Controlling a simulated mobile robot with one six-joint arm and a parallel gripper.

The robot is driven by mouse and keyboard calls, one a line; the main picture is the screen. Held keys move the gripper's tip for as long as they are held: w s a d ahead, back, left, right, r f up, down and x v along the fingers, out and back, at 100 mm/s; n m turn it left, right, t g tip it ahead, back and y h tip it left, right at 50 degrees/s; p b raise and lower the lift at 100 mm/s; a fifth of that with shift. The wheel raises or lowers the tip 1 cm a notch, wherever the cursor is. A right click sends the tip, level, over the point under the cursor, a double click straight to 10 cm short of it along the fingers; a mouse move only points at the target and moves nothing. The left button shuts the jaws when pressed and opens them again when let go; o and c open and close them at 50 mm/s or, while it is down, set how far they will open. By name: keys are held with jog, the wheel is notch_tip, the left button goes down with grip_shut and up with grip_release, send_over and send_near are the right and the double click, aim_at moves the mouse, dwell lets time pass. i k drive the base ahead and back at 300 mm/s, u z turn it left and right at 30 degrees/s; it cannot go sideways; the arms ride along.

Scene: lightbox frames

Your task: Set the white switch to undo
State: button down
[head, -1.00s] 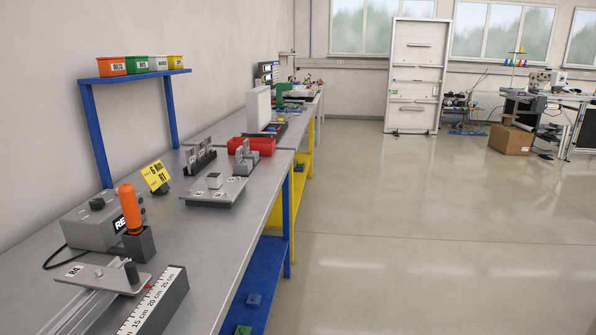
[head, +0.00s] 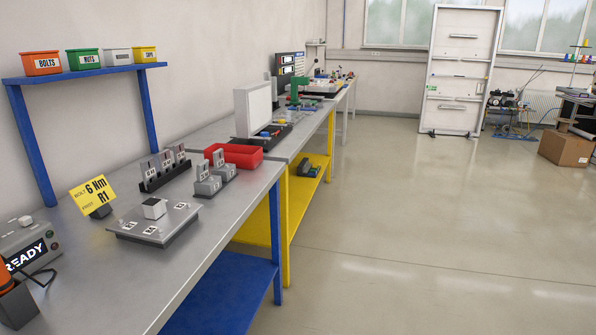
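A grey control box (head: 28,250) with a lit READY display (head: 25,257) stands on the bench at the lower left. A small pale knob or switch (head: 25,220) sits on top of the box. I cannot make out its marks or which way it is set. Part of an orange tool (head: 4,275) in a dark grey holder (head: 15,305) shows at the left edge, in front of the box. My gripper is not in view.
A blue shelf (head: 85,73) holds labelled bins. The floor (head: 400,240) at right is clear.

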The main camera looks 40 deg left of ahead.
aim_at(25, 221)
jog(key=i, duration=0.7)
jog(key=u, duration=1.9)
jog(key=k, duration=0.1)
jog(key=u, duration=1.8)
jog(key=i, duration=1)
jog(key=u, duration=0.1)
